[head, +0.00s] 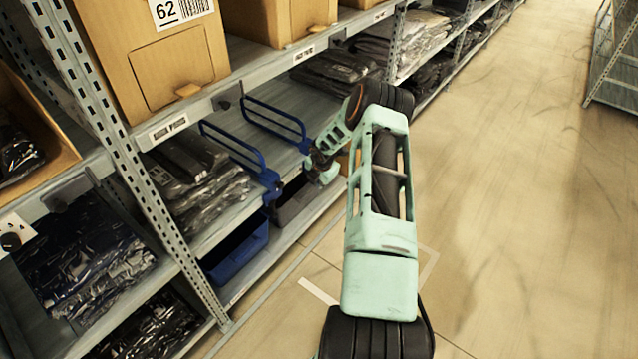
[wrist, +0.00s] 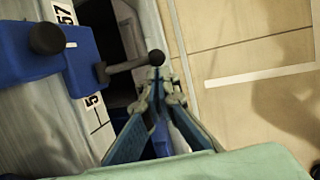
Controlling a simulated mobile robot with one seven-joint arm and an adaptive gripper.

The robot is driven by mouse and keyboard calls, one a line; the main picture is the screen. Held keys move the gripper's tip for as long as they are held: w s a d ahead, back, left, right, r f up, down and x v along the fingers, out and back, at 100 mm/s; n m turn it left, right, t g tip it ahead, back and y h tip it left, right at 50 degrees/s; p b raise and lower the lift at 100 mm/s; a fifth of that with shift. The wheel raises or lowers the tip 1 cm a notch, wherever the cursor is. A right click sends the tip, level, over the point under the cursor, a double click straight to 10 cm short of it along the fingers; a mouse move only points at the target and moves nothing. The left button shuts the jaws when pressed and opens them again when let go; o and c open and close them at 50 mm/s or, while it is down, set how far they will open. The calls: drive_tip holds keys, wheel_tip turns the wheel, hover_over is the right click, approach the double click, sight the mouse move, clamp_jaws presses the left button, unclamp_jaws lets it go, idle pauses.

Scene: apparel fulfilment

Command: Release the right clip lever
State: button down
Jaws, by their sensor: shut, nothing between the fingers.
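Two blue wire dividers stand on the middle shelf in the head view, a left one (head: 232,150) and a right one (head: 275,120). A blue clip (head: 270,186) sits at the shelf's front edge below the left divider. My gripper (head: 322,168) is at the front edge by the right divider and hides that divider's clip. In the wrist view a blue clip (wrist: 88,72) carries a dark lever with a round ball end (wrist: 156,57). My gripper (wrist: 158,90) is shut and empty, its tips right at the ball; I cannot tell whether they touch.
Bagged garments (head: 195,185) lie left of the left divider. A blue bin (head: 236,250) stands on the lower shelf. Cardboard boxes (head: 150,60) fill the shelf above. A perforated upright (head: 125,165) stands left. The aisle floor (head: 520,180) is clear on the right.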

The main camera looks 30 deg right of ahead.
drive_tip(key=shift+w, duration=0.1)
drive_tip(key=shift+w+a+f+b, duration=0.15)
drive_tip(key=shift+w+a+b, duration=0.15)
drive_tip(key=shift+w, duration=0.35)
idle(0.3)
